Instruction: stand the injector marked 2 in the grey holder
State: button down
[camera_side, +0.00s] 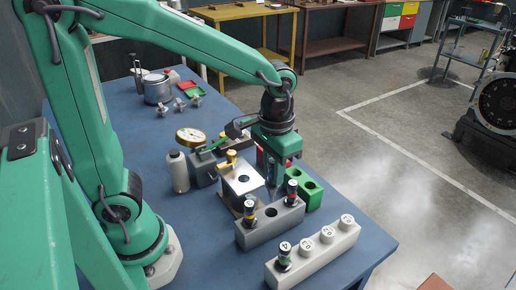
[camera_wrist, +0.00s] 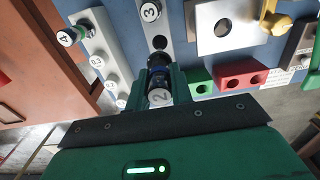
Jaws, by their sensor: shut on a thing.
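My gripper (camera_side: 275,178) points down behind the grey holder (camera_side: 262,233). In the wrist view my gripper (camera_wrist: 159,88) is shut on the injector marked 2 (camera_wrist: 159,97), its numbered cap facing the camera and a blue band below it. In the side view I cannot make out the held injector. The holder also shows in the wrist view (camera_wrist: 139,23). An injector with a yellow band (camera_side: 249,211) and one with a red band (camera_side: 292,192) stand upright in it, with an open hole between. The injector marked 3 (camera_wrist: 150,12) stands at its upper end in the wrist view.
A white rack (camera_side: 318,259) in front has numbered positions and the injector marked 4 (camera_side: 284,252). A green block (camera_side: 313,193) is right of the holder. A metal block (camera_side: 241,182), dial gauge (camera_side: 190,136) and bottle (camera_side: 178,171) stand left. The table's right front corner is clear.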

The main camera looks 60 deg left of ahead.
aim_at(272, 201)
jog(key=shift+f, duration=0.25)
jog(key=shift+f, duration=4.2)
jog(key=shift+f, duration=0.15)
jog(key=c, duration=1.2)
grip_release()
jog(key=shift+o, duration=0.6)
jog(key=shift+o, duration=1.2)
jog(key=shift+r, duration=0.2)
